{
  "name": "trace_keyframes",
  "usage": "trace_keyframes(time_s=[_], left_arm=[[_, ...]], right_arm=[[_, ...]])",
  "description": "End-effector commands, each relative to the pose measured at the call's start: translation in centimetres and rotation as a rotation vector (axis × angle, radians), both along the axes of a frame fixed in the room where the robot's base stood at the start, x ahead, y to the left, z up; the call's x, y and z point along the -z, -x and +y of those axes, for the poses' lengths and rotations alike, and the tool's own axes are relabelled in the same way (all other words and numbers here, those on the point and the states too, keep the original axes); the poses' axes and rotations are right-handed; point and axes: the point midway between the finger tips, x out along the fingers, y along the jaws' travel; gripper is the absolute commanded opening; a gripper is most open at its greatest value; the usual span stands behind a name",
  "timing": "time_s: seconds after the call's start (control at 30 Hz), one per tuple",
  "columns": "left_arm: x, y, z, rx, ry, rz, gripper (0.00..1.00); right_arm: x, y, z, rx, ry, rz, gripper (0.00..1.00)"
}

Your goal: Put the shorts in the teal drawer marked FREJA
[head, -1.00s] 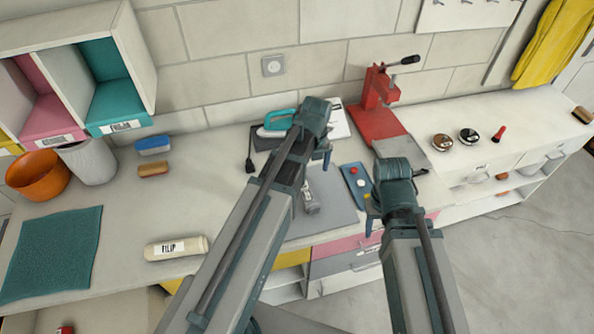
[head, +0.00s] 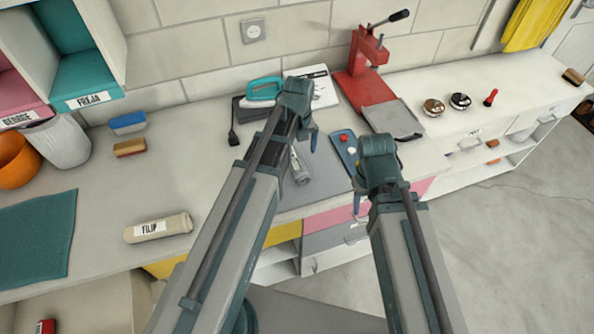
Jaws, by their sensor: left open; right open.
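The teal compartment marked FREJA (head: 88,82) is at the upper left in the head view, in a white wall unit, with its name label on the front edge. I cannot make out any shorts in this view. My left gripper (head: 307,140) is open over the counter, near a grey cylindrical tool (head: 299,170). My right gripper (head: 358,196) is open over the counter's front edge, beside a blue panel with a red knob (head: 343,146). Both grippers look empty, though their fingers are small and partly hidden by my arms.
A beige roll marked FILIP (head: 150,229), a teal cloth or mat (head: 35,240), two brushes (head: 128,123), a white bin (head: 62,143) and an orange pot (head: 17,162) occupy the left counter. A teal iron (head: 264,88) and red press (head: 364,72) stand at the back.

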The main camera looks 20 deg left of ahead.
Motion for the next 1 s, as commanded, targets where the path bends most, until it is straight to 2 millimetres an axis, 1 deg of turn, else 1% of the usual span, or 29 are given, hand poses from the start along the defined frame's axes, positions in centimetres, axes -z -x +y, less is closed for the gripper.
trace_keyframes(time_s=[0.03, 0.27, 0.37, 0.47, 0.7, 0.8, 1.0], left_arm=[[0.9, 0.0, 0.0, 0.0, 0.0, 0.0, 1.0], [1.0, 0.0, 0.0, 0.0, 0.0, 0.0, 1.0], [1.4, -0.1, 0.1, 0.0, 0.0, 0.0, 1.0], [2.2, -0.2, 0.2, -0.001, 0.0, 0.0, 1.0], [5.3, -0.5, 0.6, 0.0, 0.0, 0.0, 1.0], [6.1, -0.5, 0.6, 0.0, 0.0, 0.0, 1.0], [6.1, -0.5, 0.6, 0.0, -0.001, -0.001, 1.0]], right_arm=[[0.9, 0.0, 0.0, 0.0, 0.0, 0.0, 0.5], [0.9, 0.0, 0.0, 0.001, 0.0, 0.0, 0.5], [1.4, 0.0, 0.0, 0.001, 0.0, 0.0, 0.5], [2.2, 0.0, 0.0, 0.001, 0.0, 0.0, 0.5], [5.3, 0.0, 0.0, 0.001, 0.0, 0.0, 0.5], [6.1, 0.0, 0.0, 0.001, 0.0, 0.0, 0.5], [6.1, 0.0, 0.0, 0.001, 0.0, 0.0, 0.5]])
